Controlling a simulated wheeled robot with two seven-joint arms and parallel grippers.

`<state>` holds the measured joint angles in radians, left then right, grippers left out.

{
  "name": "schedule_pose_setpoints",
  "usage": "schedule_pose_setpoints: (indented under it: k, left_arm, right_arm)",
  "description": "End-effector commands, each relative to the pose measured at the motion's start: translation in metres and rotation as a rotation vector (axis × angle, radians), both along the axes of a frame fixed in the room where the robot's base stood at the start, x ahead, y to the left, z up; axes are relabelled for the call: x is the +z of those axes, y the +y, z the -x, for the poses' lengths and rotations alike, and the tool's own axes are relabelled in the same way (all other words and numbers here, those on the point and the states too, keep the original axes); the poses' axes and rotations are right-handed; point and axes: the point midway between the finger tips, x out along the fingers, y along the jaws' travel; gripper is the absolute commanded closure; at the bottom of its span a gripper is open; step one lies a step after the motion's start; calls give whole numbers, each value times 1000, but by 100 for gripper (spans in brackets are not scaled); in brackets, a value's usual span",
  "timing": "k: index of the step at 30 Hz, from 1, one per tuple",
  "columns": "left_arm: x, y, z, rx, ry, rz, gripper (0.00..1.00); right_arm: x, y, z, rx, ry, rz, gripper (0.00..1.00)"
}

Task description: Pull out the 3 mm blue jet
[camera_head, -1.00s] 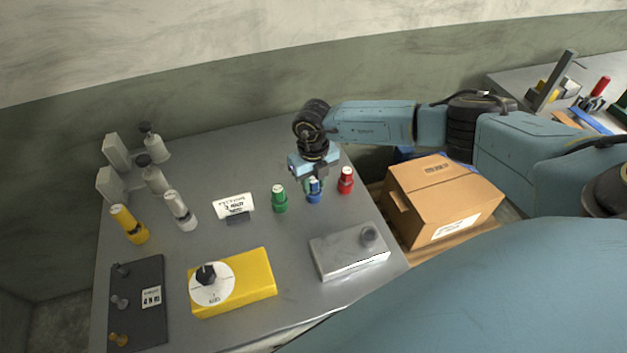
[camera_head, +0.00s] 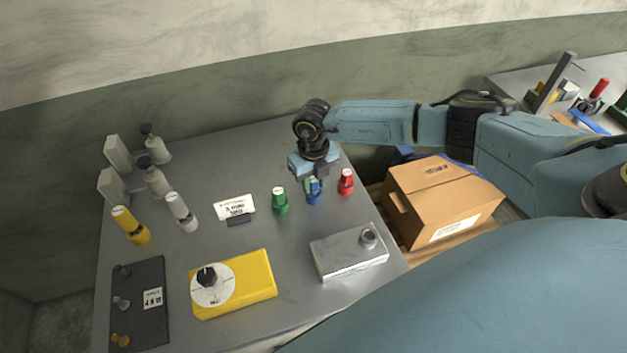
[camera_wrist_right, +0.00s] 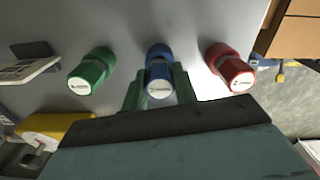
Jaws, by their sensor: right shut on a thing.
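The blue jet (camera_head: 314,197) stands upright on the grey table, between a green jet (camera_head: 280,201) on its left and a red jet (camera_head: 346,182) on its right. My right gripper (camera_head: 313,180) comes down over the blue jet and is shut on it. In the right wrist view the blue jet (camera_wrist_right: 159,72) sits between the green fingers of the gripper (camera_wrist_right: 158,92); its white top faces the camera. The print on it is too small to read. My left gripper is not in view.
The green (camera_wrist_right: 90,72) and red (camera_wrist_right: 229,66) jets stand close on both sides. A label stand (camera_head: 234,207), a yellow box with a dial (camera_head: 250,283) and a metal block (camera_head: 345,262) are on the table (camera_head: 235,160). A cardboard box (camera_head: 440,200) stands right of it.

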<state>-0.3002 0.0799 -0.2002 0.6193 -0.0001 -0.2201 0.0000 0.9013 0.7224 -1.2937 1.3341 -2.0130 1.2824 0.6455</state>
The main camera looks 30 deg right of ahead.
Motion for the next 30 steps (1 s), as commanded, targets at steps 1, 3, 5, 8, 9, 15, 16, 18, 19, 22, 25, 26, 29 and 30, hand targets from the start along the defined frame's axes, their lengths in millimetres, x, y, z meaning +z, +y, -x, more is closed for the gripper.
schedule_pose_setpoints:
  k: [1, 3, 5, 8, 9, 15, 16, 18, 19, 22, 25, 26, 29, 30]
  left_arm:
    - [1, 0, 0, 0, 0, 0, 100]
    - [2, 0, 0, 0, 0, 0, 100]
    - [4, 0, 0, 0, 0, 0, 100]
    - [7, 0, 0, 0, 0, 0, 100]
    - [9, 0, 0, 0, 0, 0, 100]
    - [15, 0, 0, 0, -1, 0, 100]
    - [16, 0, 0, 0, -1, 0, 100]
    - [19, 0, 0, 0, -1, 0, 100]
    - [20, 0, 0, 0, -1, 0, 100]
    - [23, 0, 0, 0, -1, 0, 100]
    - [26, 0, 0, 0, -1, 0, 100]
    - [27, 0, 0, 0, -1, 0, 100]
    - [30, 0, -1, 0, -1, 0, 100]
    - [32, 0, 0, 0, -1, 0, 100]
  right_arm:
    - [1, 0, 0, 0, 0, 0, 95]
    - [2, 0, 0, 0, 0, 0, 95]
    - [4, 0, 0, 0, 0, 0, 95]
    - [9, 0, 0, 0, 0, 0, 95]
    - [10, 0, 0, 0, 0, 0, 95]
    - [19, 0, 0, 0, 0, 0, 95]
    - [20, 0, 0, 0, 0, 0, 95]
    - [23, 0, 0, 0, 0, 0, 95]
    - [24, 0, 0, 0, 0, 0, 95]
    - [28, 0, 0, 0, 0, 0, 95]
    - [32, 0, 0, 0, 0, 0, 95]
    - [33, 0, 0, 0, 0, 0, 95]
    - [37, 0, 0, 0, 0, 0, 95]
    - [39, 0, 0, 0, 0, 0, 95]
